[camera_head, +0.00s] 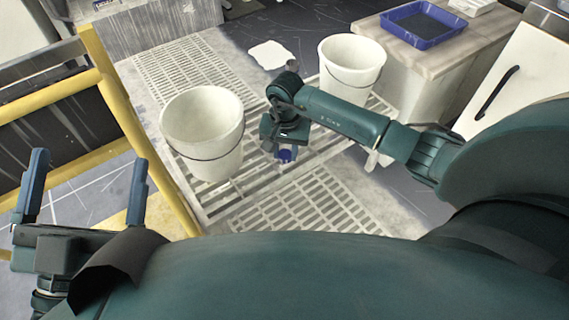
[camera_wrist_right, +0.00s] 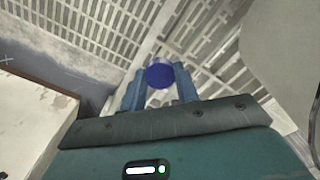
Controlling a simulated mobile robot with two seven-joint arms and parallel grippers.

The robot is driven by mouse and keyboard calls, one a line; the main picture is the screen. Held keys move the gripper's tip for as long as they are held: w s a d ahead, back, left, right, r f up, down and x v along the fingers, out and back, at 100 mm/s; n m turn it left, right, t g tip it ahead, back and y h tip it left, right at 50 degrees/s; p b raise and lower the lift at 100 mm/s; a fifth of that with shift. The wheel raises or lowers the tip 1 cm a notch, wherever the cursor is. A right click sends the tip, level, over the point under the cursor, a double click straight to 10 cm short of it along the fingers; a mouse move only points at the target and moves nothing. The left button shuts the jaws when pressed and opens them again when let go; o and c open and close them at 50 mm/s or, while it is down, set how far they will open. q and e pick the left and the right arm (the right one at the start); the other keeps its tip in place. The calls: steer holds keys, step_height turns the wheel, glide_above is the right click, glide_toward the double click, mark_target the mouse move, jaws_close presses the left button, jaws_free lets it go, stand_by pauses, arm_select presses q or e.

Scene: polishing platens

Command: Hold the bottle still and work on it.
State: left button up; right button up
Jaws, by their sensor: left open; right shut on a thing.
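My right gripper (camera_head: 284,148) hangs over the floor grating, between the two white buckets in the head view. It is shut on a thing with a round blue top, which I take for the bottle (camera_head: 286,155). In the right wrist view the bottle's blue top (camera_wrist_right: 159,76) shows between the two blue fingers of the right gripper (camera_wrist_right: 158,88). The rest of the bottle is hidden. My left gripper (camera_head: 90,170) is at the far left of the head view, its fingers wide apart and empty, far from the bottle.
A white bucket (camera_head: 203,125) stands left of my right gripper, and another white bucket (camera_head: 352,62) stands behind it to the right. A yellow rail (camera_head: 135,130) runs between my grippers. A blue tray (camera_head: 423,24) sits on a counter (camera_head: 370,28).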

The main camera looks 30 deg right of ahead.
mark_target(285, 154)
step_height(285, 154, down, 3)
steer(key=shift+f+b, duration=0.15)
steer(key=shift+b, duration=0.6)
steer(key=shift+f, duration=0.4)
steer(key=shift+r, duration=0.1)
steer(key=o, duration=1.1)
steer(key=shift+f, duration=0.2)
arm_select(q)
step_height(285, 154, up, 3)
steer(key=m+h, duration=0.2)
steer(key=shift+a+f+m+t, duration=0.15)
steer(key=shift+f+m+t, duration=0.05)
steer(key=shift+m+t, duration=0.1)
steer(key=shift+r, duration=0.1)
arm_select(e)
steer(key=shift+r, duration=0.1)
steer(key=shift+r, duration=0.3)
arm_select(q)
step_height(285, 154, down, 6)
steer(key=s+n+g+y+p, duration=0.1)
steer(key=n+g+y+p, duration=0.1)
steer(key=n+y+p, duration=0.2)
steer(key=shift+d+n+p, duration=0.3)
steer(key=shift+n, duration=0.2)
arm_select(e)
step_height(285, 154, up, 12)
steer(key=shift+f, duration=0.15)
